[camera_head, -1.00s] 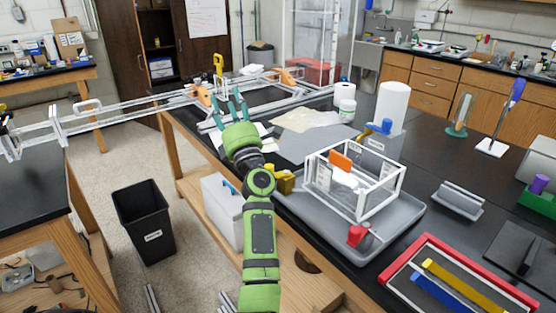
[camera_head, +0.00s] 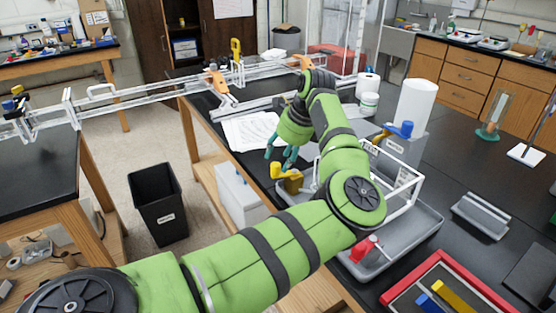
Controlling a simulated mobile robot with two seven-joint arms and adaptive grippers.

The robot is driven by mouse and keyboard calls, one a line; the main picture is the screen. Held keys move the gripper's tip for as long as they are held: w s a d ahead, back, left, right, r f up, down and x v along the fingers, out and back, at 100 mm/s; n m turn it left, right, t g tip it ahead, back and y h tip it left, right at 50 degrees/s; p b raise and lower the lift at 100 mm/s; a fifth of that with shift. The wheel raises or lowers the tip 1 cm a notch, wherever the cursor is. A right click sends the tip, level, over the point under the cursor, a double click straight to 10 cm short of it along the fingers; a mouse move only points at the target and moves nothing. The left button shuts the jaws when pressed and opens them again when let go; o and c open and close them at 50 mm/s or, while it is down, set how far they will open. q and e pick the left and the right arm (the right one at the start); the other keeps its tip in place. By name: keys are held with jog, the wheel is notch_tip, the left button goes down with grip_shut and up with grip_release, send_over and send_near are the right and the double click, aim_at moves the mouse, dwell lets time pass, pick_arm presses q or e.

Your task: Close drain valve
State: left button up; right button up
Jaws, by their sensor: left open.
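A red-handled valve (camera_head: 364,249) stands at the tray's near edge, and a blue-handled one (camera_head: 400,130) tops a grey container (camera_head: 405,150). I cannot tell from their looks which is the drain valve. My left gripper (camera_head: 280,158) is open, with its teal fingers pointing down just above and behind the yellow valve. I cannot tell whether they touch it. My left arm hides much of the tray and its white frame (camera_head: 405,180). My right gripper is out of view.
White papers (camera_head: 245,131) lie on the black bench behind the gripper. Clear rails with orange clamps (camera_head: 216,84) run across the gap to the left table. A red-rimmed tray (camera_head: 470,275) is at the near right. A black bin (camera_head: 160,205) stands on the floor.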

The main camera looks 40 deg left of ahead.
aim_at(277, 164)
pick_arm(q)
jog(key=shift+p+x, duration=0.45)
jog(key=shift+x, duration=1.45)
grip_shut()
